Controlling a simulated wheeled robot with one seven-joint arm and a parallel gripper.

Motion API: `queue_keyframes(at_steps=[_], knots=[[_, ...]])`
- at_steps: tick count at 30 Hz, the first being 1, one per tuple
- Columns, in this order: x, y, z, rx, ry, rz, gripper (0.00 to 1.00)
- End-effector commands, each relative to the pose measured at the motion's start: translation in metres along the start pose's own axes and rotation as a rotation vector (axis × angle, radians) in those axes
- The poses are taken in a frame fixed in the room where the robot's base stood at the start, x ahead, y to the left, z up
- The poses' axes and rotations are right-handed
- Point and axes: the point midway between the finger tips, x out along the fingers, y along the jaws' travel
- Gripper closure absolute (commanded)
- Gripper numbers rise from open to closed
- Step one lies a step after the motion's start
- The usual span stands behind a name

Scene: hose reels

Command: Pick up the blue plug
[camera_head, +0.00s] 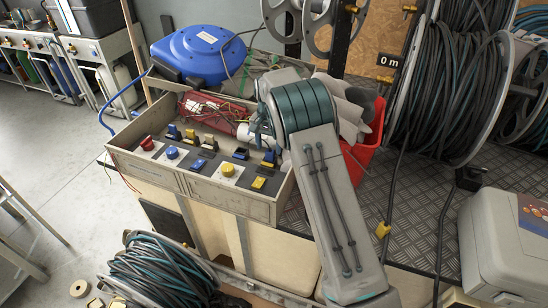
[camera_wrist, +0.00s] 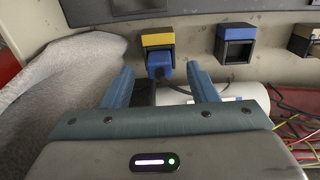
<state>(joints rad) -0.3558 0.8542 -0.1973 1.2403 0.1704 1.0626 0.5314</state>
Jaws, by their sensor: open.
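The blue plug (camera_wrist: 159,66) sits below a yellow-lidded socket (camera_wrist: 157,40) on the grey panel in the wrist view, and appears to be in it. My gripper (camera_wrist: 160,74) is open, with one blue-grey finger on each side of the plug. Clear gaps show between the fingers and the plug. There my arm hides most of the gripper and the plug cannot be made out clearly.
Another blue socket (camera_wrist: 237,43) is to the right in the wrist view. A white cylinder (camera_wrist: 232,90) and red wires (camera_wrist: 290,125) lie behind the panel. Grey cloth (camera_wrist: 50,85) is close on the left. A red bin (camera_head: 366,150) and blue reel (camera_head: 198,55) stand near the box.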

Motion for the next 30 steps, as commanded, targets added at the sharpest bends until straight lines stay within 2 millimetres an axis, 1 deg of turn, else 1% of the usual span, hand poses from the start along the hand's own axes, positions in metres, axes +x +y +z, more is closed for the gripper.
queue_keyframes(at_steps=[3,6,9,14,17,18,19,20,27,30], knots=[[0.019,0.003,-0.003,0.001,-0.003,0.003,0.47],[0.033,0.003,-0.003,0.0,-0.002,0.003,0.47],[0.039,0.002,-0.003,-0.001,0.0,0.001,0.47],[0.038,0.002,-0.003,-0.001,0.0,0.001,0.47],[0.038,0.002,-0.003,-0.001,0.0,0.001,0.72],[0.038,0.002,-0.003,-0.001,0.0,0.001,0.83],[0.038,0.002,-0.003,-0.001,0.0,0.001,0.92],[0.038,0.002,-0.003,-0.001,0.0,0.001,0.96],[0.038,0.002,-0.003,-0.001,0.0,0.0,0.96],[0.033,0.002,-0.004,-0.001,0.002,-0.001,0.96]])
